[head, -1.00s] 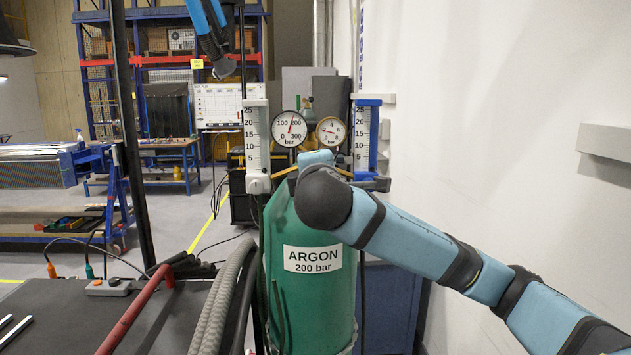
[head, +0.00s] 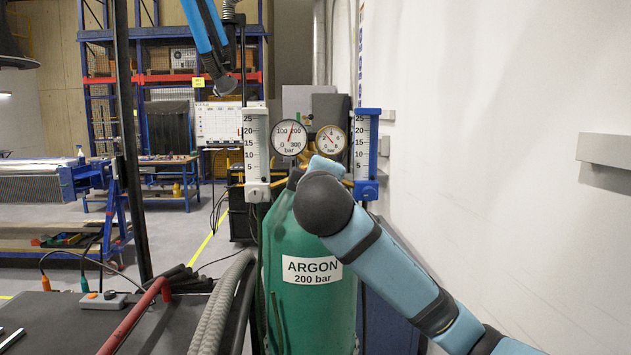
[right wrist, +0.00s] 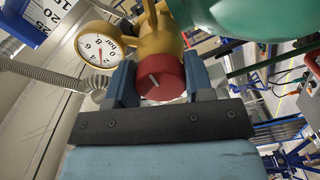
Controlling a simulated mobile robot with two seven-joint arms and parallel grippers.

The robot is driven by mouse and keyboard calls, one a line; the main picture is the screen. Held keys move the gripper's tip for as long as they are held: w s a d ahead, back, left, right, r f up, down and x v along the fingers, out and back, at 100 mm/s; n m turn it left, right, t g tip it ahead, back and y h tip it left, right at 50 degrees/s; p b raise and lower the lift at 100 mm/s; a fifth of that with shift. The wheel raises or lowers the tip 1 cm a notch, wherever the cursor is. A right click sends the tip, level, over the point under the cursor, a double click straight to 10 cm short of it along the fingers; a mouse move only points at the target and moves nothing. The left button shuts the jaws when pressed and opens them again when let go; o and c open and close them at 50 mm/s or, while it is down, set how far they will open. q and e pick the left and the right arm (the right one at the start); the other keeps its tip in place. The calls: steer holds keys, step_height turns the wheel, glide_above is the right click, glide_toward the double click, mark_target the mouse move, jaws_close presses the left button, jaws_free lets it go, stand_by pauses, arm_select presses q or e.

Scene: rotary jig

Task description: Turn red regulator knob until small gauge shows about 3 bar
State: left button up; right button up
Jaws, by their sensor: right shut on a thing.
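The red regulator knob (right wrist: 160,77) sits between the two blue fingers of my right gripper (right wrist: 160,88) in the right wrist view. The gripper is shut on it; a pale line marks the knob's face. The small gauge (head: 331,139) is at the brass regulator (right wrist: 158,35); its needle points to the upper left in the head view, short of the dial's top. The gauge also shows tilted in the right wrist view (right wrist: 98,49). The exact value is hard to read. In the head view my right arm hides the knob and fingers.
The large gauge (head: 289,138) stands left of the small one. A white flowmeter (head: 256,150) and a blue one (head: 365,150) flank them. The green argon cylinder (head: 310,310) stands below. A wall (head: 520,80) is at right; grey hoses (head: 222,305) run at left.

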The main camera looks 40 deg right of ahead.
steer(key=shift+f, duration=0.1)
steer(key=o, duration=0.9)
steer(key=shift+v, duration=7)
steer(key=shift+d, duration=0.1)
